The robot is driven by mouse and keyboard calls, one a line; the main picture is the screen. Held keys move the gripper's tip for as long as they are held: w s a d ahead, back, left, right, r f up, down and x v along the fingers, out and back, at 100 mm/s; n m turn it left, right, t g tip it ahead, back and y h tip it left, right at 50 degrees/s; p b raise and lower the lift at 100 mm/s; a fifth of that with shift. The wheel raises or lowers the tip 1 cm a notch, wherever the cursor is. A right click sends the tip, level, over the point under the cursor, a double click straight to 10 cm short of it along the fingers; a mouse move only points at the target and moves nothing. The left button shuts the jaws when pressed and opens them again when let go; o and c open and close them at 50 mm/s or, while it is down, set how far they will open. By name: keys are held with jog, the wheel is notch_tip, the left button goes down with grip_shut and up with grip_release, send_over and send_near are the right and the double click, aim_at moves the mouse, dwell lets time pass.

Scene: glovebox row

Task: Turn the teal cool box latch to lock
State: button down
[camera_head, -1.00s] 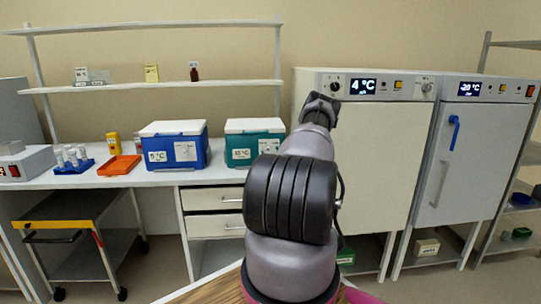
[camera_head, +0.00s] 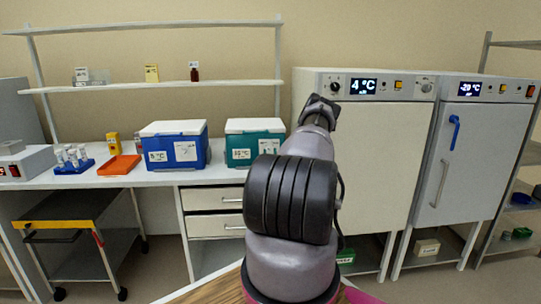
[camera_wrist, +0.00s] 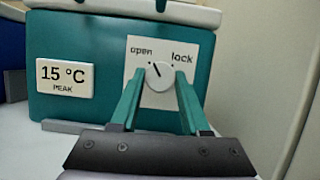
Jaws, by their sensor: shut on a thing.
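The teal cool box (camera_head: 240,142) with a white lid stands on the bench in the head view. In the wrist view its teal front (camera_wrist: 80,40) fills the upper part, with a "15 °C PEAK" label. The latch (camera_wrist: 160,79) is a round white knob on a white plate marked "open" at left and "lock" at right. Its dark pointer mark leans up and left, toward "open". My gripper (camera_wrist: 160,76) has its two teal fingers on either side of the knob, shut on it.
A blue cool box (camera_head: 174,147) stands left of the teal one. An orange tray (camera_head: 119,165) and a blue tube rack (camera_head: 74,165) lie farther left. A tall 4 °C cabinet (camera_head: 375,170) stands close on the right. Drawers (camera_head: 213,197) are under the bench.

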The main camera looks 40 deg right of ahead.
jog(key=m+g+h, duration=0.1)
jog(key=m, duration=0.1)
jog(key=m+g+h, duration=0.1)
jog(key=m, duration=0.2)
jog(key=shift+a+m, duration=0.15)
jog(key=shift+m, duration=0.15)
jog(key=m+g+h, duration=0.1)
jog(key=m, duration=0.2)
jog(key=m+g+h, duration=0.1)
jog(key=m, duration=0.2)
jog(key=shift+w+a+g, duration=0.1)
jog(key=shift+g, duration=0.2)
jog(key=m+g, duration=0.1)
jog(key=m, duration=0.1)
jog(key=m+g, duration=0.1)
jog(key=m, duration=0.1)
jog(key=shift+r+m+h, duration=0.15)
jog(key=shift+m+h, duration=0.15)
jog(key=shift+a+m+g, duration=0.1)
jog(key=shift+m+g, duration=0.5)
jog(key=shift+m, duration=1.4)
jog(key=shift+w+r, duration=0.1)
jog(key=shift+c, duration=1.9)
grip_release()
jog(key=shift+a, duration=0.1)
jog(key=v, duration=1)
jog(key=shift+s+a+r, duration=0.2)
jog(key=shift+s, duration=0.1)
